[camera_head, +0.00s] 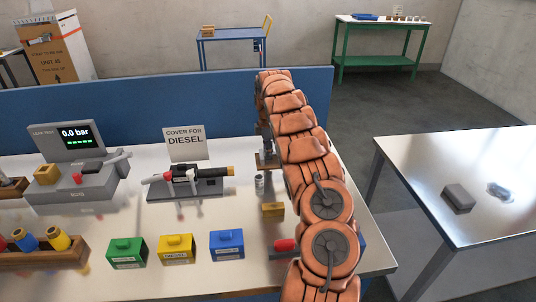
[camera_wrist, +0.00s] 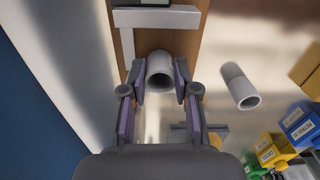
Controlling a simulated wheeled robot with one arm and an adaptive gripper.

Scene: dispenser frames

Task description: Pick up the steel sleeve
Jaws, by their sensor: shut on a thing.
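My gripper (camera_wrist: 160,92) is shut on a grey, hollow sleeve, which I take as the steel sleeve (camera_wrist: 159,64), in the wrist view. The fingers are on either side of it, and its open end faces the camera. Behind it is a brown wooden stand (camera_wrist: 180,42) with a pale bar; I cannot tell if the sleeve touches it. A second, paler sleeve (camera_wrist: 237,82) is apart to the right; a small grey cylinder (camera_head: 259,182) stands on the bench in the head view. My arm hides most of the gripper there.
On the bench are blue (camera_head: 227,243), yellow (camera_head: 176,248) and green (camera_head: 127,252) boxes, a brass-coloured block (camera_head: 272,209), a fixture with a "COVER FOR DIESEL" sign (camera_head: 185,144), and a leak tester (camera_head: 75,170). A blue panel (camera_head: 190,108) closes the back. A separate table (camera_head: 480,160) is right.

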